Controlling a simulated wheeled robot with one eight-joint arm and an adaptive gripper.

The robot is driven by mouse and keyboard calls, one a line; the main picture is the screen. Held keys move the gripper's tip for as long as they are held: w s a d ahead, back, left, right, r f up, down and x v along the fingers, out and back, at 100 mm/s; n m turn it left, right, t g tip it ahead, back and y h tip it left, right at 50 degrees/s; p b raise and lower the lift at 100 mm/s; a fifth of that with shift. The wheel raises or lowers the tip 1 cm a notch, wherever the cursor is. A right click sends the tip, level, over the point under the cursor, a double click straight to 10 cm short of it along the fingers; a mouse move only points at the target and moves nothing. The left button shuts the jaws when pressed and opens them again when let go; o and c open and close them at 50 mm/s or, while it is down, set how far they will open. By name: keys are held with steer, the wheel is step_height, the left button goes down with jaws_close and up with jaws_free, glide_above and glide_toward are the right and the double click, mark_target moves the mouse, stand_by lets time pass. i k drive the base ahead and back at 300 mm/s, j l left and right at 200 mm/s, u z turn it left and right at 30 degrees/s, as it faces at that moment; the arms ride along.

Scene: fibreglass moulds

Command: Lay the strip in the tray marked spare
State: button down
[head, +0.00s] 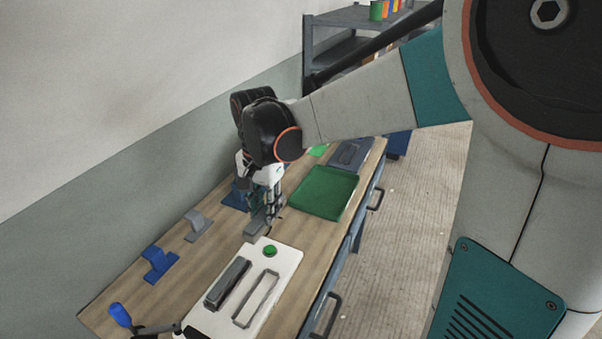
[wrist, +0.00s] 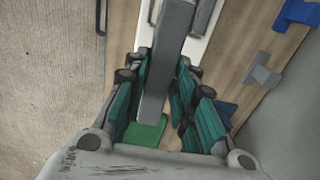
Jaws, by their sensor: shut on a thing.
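My gripper (head: 264,200) is above the wooden bench, shut on a grey strip (head: 257,224). In the wrist view the strip (wrist: 167,65) runs lengthwise between the teal finger pads of my gripper (wrist: 165,85). A green tray (head: 325,192) lies just right of my gripper in the head view. A grey-blue tray (head: 350,153) lies beyond it. I cannot read any marking on either tray. A green patch (wrist: 145,133) shows below the fingers in the wrist view, partly hidden by them.
A white board (head: 285,262) in front carries a dark grey bar (head: 228,283), a slot frame (head: 256,298) and a green knob (head: 270,251). A grey bracket (head: 198,225) and a blue bracket (head: 159,263) stand along the wall side. A blue-handled lever (head: 121,315) is at the near end.

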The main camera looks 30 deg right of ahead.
mark_target(315, 189)
steer(key=i+l, duration=0.2)
steer(key=l, duration=0.15)
steer(key=i+l, duration=0.2)
steer(key=l, duration=0.2)
steer(key=i+l, duration=0.45)
steer(key=l, duration=0.3)
